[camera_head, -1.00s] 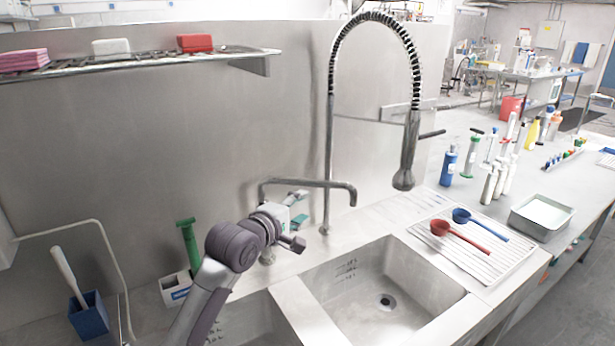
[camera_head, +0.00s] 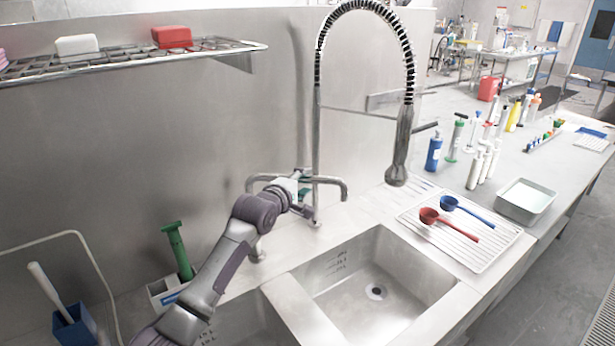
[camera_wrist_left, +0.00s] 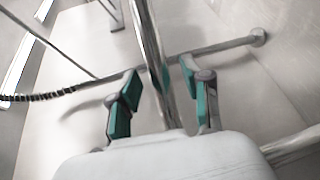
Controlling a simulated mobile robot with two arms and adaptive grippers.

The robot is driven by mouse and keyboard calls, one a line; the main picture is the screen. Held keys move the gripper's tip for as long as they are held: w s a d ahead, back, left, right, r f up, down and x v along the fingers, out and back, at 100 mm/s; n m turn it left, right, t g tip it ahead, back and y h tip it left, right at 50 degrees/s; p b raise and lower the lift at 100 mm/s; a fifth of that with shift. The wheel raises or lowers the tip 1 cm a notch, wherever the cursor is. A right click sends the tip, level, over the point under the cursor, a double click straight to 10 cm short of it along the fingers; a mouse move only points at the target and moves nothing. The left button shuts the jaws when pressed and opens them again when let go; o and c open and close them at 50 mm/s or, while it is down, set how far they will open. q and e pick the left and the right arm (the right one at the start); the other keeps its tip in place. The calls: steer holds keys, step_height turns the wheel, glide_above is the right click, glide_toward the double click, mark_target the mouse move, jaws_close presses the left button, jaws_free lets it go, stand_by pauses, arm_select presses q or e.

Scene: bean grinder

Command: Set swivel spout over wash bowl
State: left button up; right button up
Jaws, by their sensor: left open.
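The swivel spout (camera_head: 329,182) is a bent metal pipe behind the two sink basins. Its downturned right end is near the back of the right basin (camera_head: 375,291), which has dark marks on its back wall. I cannot tell which basin is the wash bowl. The left basin (camera_head: 238,318) is partly hidden by my left arm. My left gripper (camera_head: 306,197) is at the spout, its fingers partly hidden in the head view. In the left wrist view its teal-padded fingers (camera_wrist_left: 160,97) are open, with a shiny metal pipe (camera_wrist_left: 146,38) running between them. My right gripper is not in view.
A tall sprayer with a spring hose (camera_head: 410,60) rises beside the spout, its head (camera_head: 398,160) hanging at the right. A drying rack (camera_head: 484,258) holds a red and a blue scoop. A green-handled tool (camera_head: 178,250) stands at left. A shelf (camera_head: 130,60) juts out above.

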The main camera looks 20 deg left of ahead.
arm_select(q)
steer(key=shift+x, duration=0.75)
steer(key=shift+w+d+f, duration=0.1)
steer(key=shift+w, duration=0.2)
steer(key=shift+c, duration=0.4)
jaws_close()
